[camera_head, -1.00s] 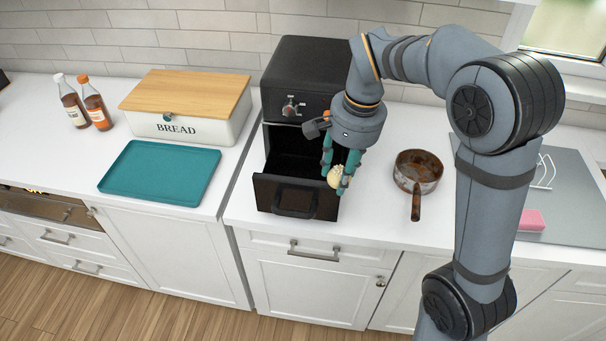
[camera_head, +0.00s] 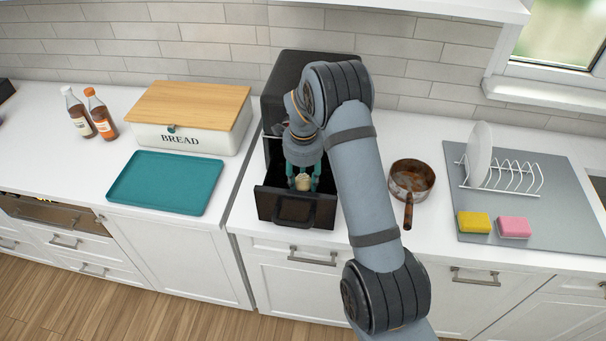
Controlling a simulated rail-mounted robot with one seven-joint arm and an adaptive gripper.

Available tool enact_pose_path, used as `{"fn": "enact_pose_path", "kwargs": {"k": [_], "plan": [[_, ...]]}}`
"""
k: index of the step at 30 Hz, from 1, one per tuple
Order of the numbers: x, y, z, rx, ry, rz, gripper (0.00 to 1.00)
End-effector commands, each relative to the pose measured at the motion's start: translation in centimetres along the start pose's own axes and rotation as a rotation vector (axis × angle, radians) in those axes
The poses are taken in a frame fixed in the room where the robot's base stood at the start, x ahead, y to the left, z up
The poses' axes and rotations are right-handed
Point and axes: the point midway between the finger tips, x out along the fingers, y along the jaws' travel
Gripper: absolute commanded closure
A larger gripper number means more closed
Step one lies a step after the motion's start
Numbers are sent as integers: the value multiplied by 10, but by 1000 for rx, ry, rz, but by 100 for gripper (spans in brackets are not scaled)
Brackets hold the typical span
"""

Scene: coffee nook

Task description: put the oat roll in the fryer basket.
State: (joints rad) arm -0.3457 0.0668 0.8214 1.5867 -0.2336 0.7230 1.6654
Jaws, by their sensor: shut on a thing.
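The oat roll (camera_head: 303,182) is a small pale, round piece between the green fingers of my gripper (camera_head: 303,181). My gripper is shut on it and points down over the open fryer basket (camera_head: 278,207). The basket is a dark drawer pulled out at the front of the black air fryer (camera_head: 284,88). The roll appears at or just above the basket's rim level; its exact height is unclear. My arm hides much of the fryer's front and the right part of the basket.
A rusty saucepan (camera_head: 411,177) stands right of the fryer, its handle toward the front. A teal tray (camera_head: 165,182) and a bread box (camera_head: 187,137) are to the left. A dish rack (camera_head: 512,177) and two sponges lie at the right.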

Motion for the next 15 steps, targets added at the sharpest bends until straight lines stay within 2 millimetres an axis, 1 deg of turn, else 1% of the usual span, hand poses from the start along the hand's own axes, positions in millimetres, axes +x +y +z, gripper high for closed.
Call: {"fn": "enact_pose_path", "kwargs": {"k": [3, 6, 15], "plan": [[11, 2, 0, -2, 1, 1, 84], [16, 2, 0, -3, 0, 0, 84], [18, 2, 0, -3, 0, -1, 84]]}}
